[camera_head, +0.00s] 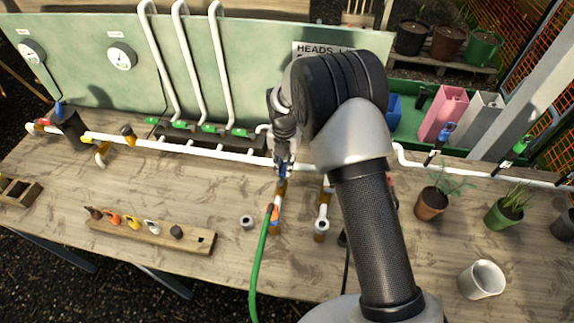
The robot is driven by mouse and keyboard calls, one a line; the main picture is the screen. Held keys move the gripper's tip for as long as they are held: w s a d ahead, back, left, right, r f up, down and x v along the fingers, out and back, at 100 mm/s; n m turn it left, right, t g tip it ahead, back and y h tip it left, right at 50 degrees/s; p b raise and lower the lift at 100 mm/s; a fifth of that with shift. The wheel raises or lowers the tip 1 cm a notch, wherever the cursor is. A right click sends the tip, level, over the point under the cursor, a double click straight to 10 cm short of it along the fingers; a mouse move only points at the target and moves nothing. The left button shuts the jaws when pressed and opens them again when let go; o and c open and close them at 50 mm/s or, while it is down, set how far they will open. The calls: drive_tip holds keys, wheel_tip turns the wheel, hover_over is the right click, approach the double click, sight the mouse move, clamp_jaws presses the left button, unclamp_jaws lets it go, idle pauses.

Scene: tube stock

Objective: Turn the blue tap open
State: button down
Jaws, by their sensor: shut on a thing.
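My gripper (283,160) points down at the white pipe near the middle of the bench. Its fingers are close together around a small blue tap (282,171), of which only a little blue shows. The tap sits above a brass-coloured outlet (279,195) with a green hose (258,255) on its lower end. The fingers and wrist hide most of the tap, so I cannot tell how far its handle is turned. Other blue handles show at the left end of the pipe (58,109) and at the right (446,130).
My arm covers the bench right of the tap. A second brass outlet (321,222) stands close by. A wooden rack of coloured pieces (150,238) lies front left. Potted plants (430,204) and a white cup (482,280) stand right. White pipes rise behind.

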sight(283, 167)
drive_tip(key=shift+a+n, duration=0.15)
drive_tip(key=shift+n, duration=0.25)
drive_tip(key=c, duration=1.6)
unclamp_jaws()
drive_tip(key=shift+o, duration=0.2)
wheel_tip(283, 167, up, 12)
